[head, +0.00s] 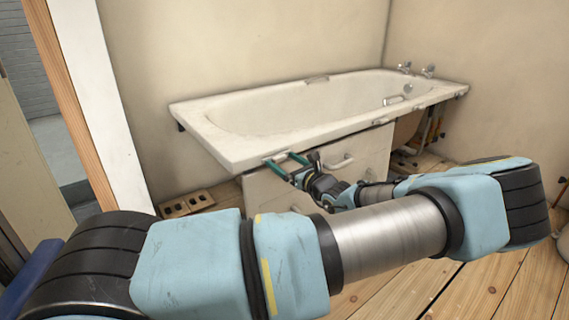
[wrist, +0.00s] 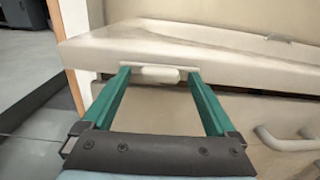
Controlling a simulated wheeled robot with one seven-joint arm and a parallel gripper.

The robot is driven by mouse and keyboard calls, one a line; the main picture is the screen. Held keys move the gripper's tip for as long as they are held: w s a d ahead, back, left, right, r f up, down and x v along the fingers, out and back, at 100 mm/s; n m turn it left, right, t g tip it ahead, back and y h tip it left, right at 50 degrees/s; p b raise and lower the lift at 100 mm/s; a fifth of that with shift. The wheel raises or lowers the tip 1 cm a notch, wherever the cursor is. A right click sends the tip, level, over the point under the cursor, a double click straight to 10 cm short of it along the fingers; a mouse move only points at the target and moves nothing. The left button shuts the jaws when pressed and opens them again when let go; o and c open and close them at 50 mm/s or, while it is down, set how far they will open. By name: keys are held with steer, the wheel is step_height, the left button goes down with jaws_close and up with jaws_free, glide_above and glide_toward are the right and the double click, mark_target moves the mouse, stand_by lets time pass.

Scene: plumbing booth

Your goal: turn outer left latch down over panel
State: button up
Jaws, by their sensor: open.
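The outer left latch (wrist: 158,75) is a small pale rounded tab under the bathtub rim, lying sideways near the top edge of the panel in the wrist view. My gripper (wrist: 160,72) is open, with one green finger on each side of the latch. I cannot tell whether either finger touches it. In the head view my gripper (head: 287,165) is at the upper left of the white panel (head: 372,152), just below the tub rim. The latch is too small to make out clearly there. The panel (wrist: 265,108) stands upright under the rim in the wrist view.
The bathtub (head: 230,153) overhangs the panel. A panel handle (wrist: 285,141) sticks out to the right of my gripper. A box with dark openings (head: 187,204) lies on the floor at left. Pipes (head: 430,133) show in the opening under the tub's right end.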

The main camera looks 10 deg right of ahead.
steer(key=c, duration=1.4)
steer(key=shift+o, duration=0.2)
steer(key=shift+p, duration=0.3)
steer(key=n+p, duration=0.3)
steer(key=shift+r+n+p, duration=0.2)
steer(key=shift+n+p, duration=0.15)
steer(key=shift+n, duration=0.05)
steer(key=n+p, duration=0.3)
steer(key=n, duration=0.1)
steer(key=shift+n, duration=0.3)
steer(key=n+p, duration=0.2)
steer(key=n, duration=0.2)
steer(key=shift+f, duration=0.2)
steer(key=shift+n, duration=1.9)
